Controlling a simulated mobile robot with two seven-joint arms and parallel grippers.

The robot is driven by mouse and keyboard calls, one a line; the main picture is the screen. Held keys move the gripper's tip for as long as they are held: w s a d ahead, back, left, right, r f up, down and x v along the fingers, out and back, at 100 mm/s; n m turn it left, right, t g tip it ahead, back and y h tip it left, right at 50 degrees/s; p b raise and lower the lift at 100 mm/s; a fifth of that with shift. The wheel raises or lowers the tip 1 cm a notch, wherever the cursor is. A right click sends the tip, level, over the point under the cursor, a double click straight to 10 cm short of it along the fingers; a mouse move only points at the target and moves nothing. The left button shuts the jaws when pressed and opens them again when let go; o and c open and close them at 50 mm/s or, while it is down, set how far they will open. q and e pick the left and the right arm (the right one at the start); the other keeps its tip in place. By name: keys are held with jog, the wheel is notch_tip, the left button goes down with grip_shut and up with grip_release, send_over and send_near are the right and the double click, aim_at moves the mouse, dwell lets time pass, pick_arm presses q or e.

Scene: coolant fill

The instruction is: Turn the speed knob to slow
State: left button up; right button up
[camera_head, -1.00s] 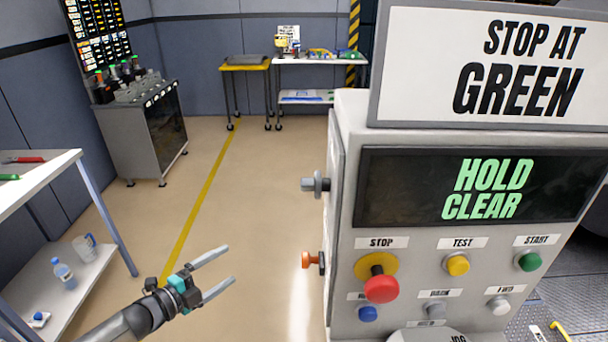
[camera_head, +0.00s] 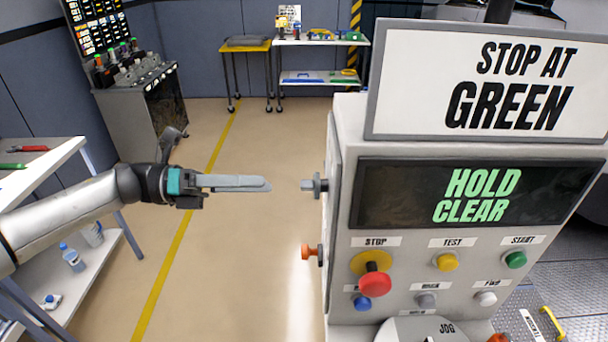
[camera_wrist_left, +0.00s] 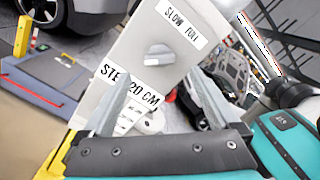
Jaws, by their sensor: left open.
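The grey speed knob (camera_head: 316,185) sticks out from the left side of the console (camera_head: 345,130). In the left wrist view the knob (camera_wrist_left: 158,56) is pale, on a white panel under a label reading "SLOW" and "FULL". My left gripper (camera_head: 266,185) is level with the knob, a short gap to its left, pointing at it. Its fingers overlap from the head. In the left wrist view its two fingers (camera_wrist_left: 158,88) stand apart with nothing between them, and the knob lies beyond the tips. My right gripper is not in view.
An orange knob (camera_head: 311,252) sticks out below the grey one. The console front has a red stop button (camera_head: 375,286) and a screen (camera_head: 440,196) reading "HOLD CLEAR". A shelf (camera_head: 60,165) stands at the left. The floor between is clear.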

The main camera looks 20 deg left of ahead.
aim_at(304, 185)
pick_arm(q)
jog(key=p+x, duration=0.2)
jog(key=x, duration=0.6)
jog(key=shift+w+d, duration=0.1)
jog(key=shift+d, duration=0.2)
jog(key=c, duration=1.4)
